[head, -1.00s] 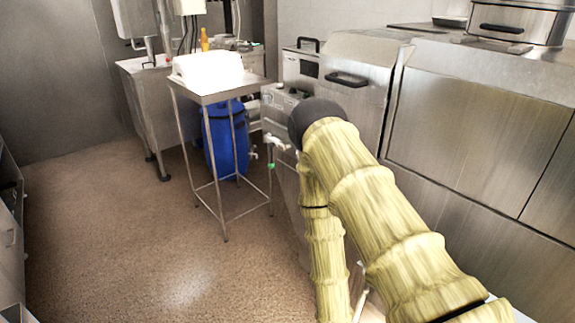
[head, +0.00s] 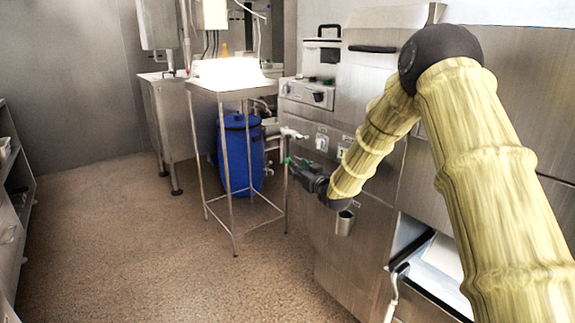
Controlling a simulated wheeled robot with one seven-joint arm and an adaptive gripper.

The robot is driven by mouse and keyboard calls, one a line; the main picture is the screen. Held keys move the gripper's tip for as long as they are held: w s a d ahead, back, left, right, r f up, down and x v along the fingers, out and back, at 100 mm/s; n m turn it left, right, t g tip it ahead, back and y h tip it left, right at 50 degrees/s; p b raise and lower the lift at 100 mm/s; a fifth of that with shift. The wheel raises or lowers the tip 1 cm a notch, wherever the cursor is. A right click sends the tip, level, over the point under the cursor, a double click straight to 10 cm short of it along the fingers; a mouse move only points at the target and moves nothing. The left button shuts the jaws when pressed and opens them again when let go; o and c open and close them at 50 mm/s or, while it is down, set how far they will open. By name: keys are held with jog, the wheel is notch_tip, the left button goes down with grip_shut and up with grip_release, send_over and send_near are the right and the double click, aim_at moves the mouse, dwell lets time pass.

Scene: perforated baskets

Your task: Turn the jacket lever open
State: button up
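A pale tap-like fitting (head: 292,134) sticks out from the steel cooking unit, left of its front panel. A thin pipe with a small green part (head: 287,159) hangs below it. I cannot tell which of these parts is the jacket lever. My gripper (head: 293,165) is dark and points left, just below the fitting and right beside the green part. It is too small to see whether it touches the green part or whether its fingers are apart. My yellow arm comes in from the right and bends down to it.
The steel unit's front (head: 360,262) stands close behind my arm. A steel stand (head: 234,240) with a white box (head: 228,73) on top and a blue barrel (head: 240,150) behind its legs is to the left. An open drawer (head: 432,290) juts out lower right. The brown floor (head: 120,230) is clear.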

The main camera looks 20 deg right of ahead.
aim_at(288, 153)
jog(key=w, duration=0.3)
jog(key=w+r+b, duration=0.1)
jog(key=w, duration=0.3)
jog(key=w+a, duration=0.1)
jog(key=w, duration=0.3)
jog(key=shift+w+a+r+b, duration=0.1)
jog(key=shift+w+r+b, duration=0.1)
jog(key=shift+r+b, duration=0.1)
grip_shut()
